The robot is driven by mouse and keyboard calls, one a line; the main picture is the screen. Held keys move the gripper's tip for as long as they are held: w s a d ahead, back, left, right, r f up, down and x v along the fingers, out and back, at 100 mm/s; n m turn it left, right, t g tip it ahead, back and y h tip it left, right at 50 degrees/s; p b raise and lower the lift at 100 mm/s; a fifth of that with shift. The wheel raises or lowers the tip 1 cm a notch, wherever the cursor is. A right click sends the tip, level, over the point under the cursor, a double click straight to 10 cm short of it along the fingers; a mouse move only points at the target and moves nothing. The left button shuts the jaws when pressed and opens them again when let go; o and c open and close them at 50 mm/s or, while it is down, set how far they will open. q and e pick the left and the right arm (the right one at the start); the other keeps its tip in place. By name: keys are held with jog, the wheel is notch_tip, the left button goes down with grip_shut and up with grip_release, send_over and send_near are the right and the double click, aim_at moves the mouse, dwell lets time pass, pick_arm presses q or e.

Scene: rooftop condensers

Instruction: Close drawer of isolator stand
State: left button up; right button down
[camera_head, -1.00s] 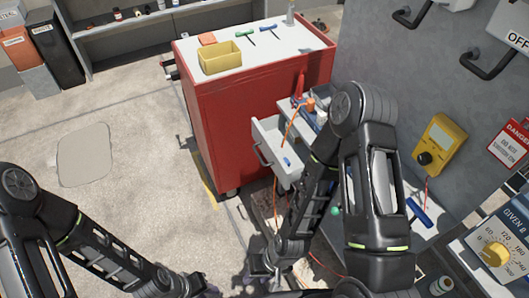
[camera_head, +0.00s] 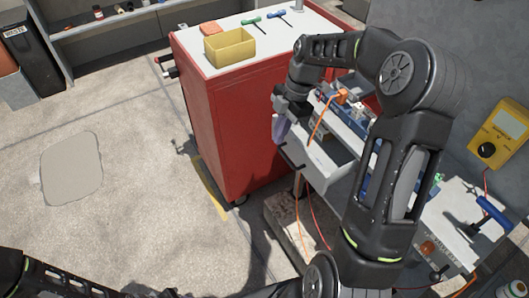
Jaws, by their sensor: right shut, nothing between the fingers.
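The isolator stand (camera_head: 345,120) is the light bench beside the red cabinet. Its pale grey drawer (camera_head: 322,160) stands pulled out to the left, with a dark handle on its front. My right gripper (camera_head: 280,130) is shut and empty, fingers pointing down at the outer left end of the drawer. It covers part of the drawer front, and I cannot tell whether it touches it. My right arm hides part of the stand. My left arm shows only at the lower left edge; its gripper is out of view.
A red cabinet (camera_head: 232,120) with a yellow bin (camera_head: 230,47) and tools on top stands close behind the drawer. A blue-handled tool (camera_head: 493,212) lies on the stand's right part. A yellow meter (camera_head: 500,135) hangs on the grey wall. The floor at left is clear.

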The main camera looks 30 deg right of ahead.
aim_at(281, 153)
jog(key=shift+s, duration=0.1)
jog(key=shift+f, duration=0.1)
jog(key=x, duration=1)
jog(key=d+p, duration=0.1)
jog(key=d, duration=0.3)
jog(key=shift+r+p, duration=0.35)
jog(key=shift+r, duration=0.05)
